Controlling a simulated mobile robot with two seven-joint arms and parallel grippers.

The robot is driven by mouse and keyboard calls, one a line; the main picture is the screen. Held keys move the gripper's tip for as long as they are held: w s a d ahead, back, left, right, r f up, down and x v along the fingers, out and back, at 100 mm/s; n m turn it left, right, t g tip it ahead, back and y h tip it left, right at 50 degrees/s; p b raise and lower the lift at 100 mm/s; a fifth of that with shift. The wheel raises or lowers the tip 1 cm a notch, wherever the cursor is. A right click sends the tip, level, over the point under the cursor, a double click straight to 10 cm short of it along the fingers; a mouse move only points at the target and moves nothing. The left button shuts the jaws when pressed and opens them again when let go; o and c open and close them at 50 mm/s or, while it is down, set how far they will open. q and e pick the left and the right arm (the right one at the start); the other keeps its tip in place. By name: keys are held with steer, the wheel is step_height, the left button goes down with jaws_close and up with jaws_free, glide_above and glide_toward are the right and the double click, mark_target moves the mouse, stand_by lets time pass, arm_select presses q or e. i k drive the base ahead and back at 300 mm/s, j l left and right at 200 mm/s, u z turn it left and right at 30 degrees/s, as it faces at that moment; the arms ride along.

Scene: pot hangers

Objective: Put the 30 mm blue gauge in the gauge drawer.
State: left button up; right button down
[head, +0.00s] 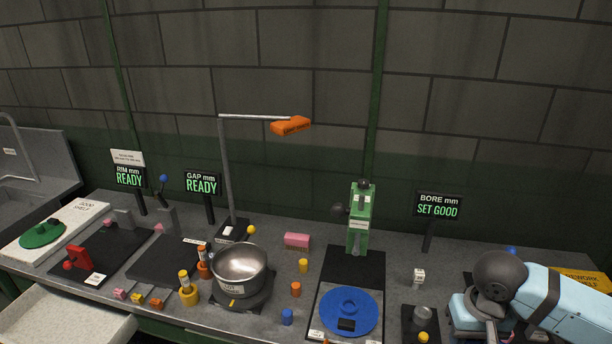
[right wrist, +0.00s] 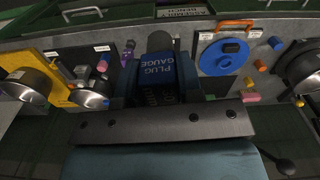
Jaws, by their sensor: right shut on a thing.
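My right gripper (right wrist: 157,98) is shut on a blue block, the plug gauge (right wrist: 159,72), in the right wrist view. Its face reads "PLUG GAUGE"; I cannot read the size. A grey cylinder shows at its far end. In the head view the right arm is over the bench's right end, and its wrist hides the held gauge. My left gripper is not in view.
A steel pot (head: 239,268) stands mid-bench, with a blue disc (head: 348,312) and green press (head: 361,220) right of it. Several small coloured cylinders stand between. A yellow rework board (head: 583,277) lies far right. A pale open tray or drawer (head: 62,318) is at lower left.

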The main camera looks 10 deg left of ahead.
mark_target(78, 320)
steer(key=u, duration=1.45)
steer(key=i+j+u, duration=0.2)
steer(key=i+u, duration=0.15)
steer(key=i+j+u, duration=0.1)
steer(key=i+u, duration=0.25)
steer(key=i, duration=1.15)
steer(key=j, duration=0.1)
